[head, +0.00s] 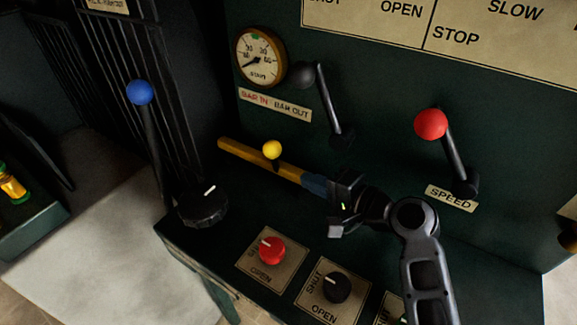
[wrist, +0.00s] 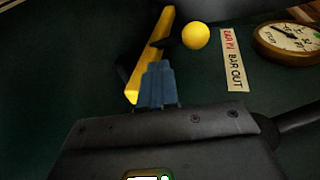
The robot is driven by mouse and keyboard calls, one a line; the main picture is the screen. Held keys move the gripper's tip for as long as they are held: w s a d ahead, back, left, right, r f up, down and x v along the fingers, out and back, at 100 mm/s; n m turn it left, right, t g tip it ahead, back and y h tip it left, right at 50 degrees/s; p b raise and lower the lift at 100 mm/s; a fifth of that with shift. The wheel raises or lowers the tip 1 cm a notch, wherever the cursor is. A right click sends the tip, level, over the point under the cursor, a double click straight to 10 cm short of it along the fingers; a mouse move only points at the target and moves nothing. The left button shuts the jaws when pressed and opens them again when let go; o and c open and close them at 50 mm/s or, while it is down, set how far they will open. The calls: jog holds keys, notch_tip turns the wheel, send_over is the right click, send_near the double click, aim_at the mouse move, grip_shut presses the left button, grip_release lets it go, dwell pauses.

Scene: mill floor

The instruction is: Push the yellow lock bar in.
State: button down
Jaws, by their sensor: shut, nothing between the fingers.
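The yellow lock bar (head: 240,152) runs slantwise along the front of the dark green panel in the head view. A yellow ball knob (head: 271,149) stands out from it on a short dark stem. My gripper (head: 305,183) is shut, its blue fingers at the right end of the bar and in line with it. In the wrist view the bar (wrist: 150,58) and its knob (wrist: 195,36) lie just beyond the fingertips (wrist: 157,72).
A "BAR IN / BAR OUT" label (head: 275,104) and a gauge (head: 261,57) are above the bar. A blue-knobbed lever (head: 140,92) stands left, a red-knobbed lever (head: 431,124) right. A red dial (head: 271,250) and a black dial (head: 336,287) are below.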

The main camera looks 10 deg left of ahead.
aim_at(277, 164)
jog(key=x, duration=0.4)
jog(key=r+x, duration=0.1)
jog(key=x, duration=0.2)
jog(key=shift+a+p, duration=0.1)
jog(key=shift+p, duration=0.2)
jog(key=shift+a, duration=0.1)
jog(key=w+a+b, duration=0.1)
jog(key=a, duration=0.3)
jog(key=w+a+b, duration=0.1)
jog(key=a, duration=0.1)
jog(key=shift+w+a+b, duration=0.3)
jog(key=shift+a+r, duration=0.15)
